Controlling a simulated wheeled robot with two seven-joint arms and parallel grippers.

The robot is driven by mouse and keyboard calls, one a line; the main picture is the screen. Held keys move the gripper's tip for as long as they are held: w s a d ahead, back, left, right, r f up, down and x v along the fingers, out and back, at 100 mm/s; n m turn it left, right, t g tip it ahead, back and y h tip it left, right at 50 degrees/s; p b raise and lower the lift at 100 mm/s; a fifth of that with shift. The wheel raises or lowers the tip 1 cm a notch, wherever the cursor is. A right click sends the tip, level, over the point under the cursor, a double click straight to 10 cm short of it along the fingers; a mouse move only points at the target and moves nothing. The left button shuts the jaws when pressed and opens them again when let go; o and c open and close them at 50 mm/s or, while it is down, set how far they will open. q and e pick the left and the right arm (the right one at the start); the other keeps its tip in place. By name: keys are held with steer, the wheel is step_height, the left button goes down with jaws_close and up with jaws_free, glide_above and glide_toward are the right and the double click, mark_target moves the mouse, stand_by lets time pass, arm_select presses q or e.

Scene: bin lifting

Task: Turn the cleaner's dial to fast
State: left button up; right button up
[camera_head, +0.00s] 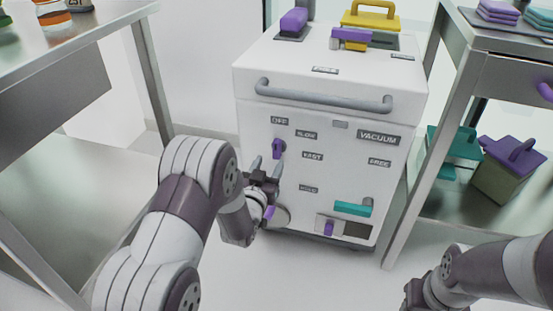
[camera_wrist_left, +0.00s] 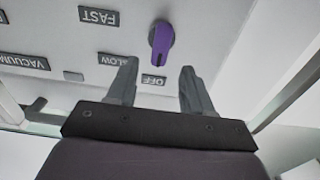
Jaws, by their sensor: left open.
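The cleaner (camera_head: 335,115) is a white box standing on the floor in the middle of the head view. Its purple dial (camera_head: 278,148) is on the left of the front face, below the OFF label (camera_head: 280,121). The SLOW label (camera_head: 306,135) and FAST label (camera_head: 312,156) lie to its right. In the left wrist view, upside down, the dial (camera_wrist_left: 161,40) is elongated and its narrow end seems to point toward OFF (camera_wrist_left: 153,80). My left gripper (camera_head: 267,166) is open and empty, just short of the dial, which lies beyond its fingertips (camera_wrist_left: 157,72). My right gripper's fingers are hidden.
A grey handle bar (camera_head: 322,98) crosses the cleaner's upper front. A teal handle (camera_head: 352,208) and a small purple slider (camera_head: 329,228) are low on the front.

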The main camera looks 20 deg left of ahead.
mark_target(276, 151)
arm_select(q)
steer(key=w, duration=0.1)
steer(key=w+b, duration=0.1)
steer(key=w, duration=0.1)
steer(key=w+b, duration=0.1)
steer(key=w, duration=0.1)
steer(key=shift+w+f, duration=0.2)
steer(key=shift+f, duration=0.05)
steer(key=shift+w+r, duration=0.2)
steer(key=shift+w, duration=0.35)
jaws_close()
steer(key=shift+d, duration=0.1)
arm_select(e)
step_height(276, 151, down, 3)
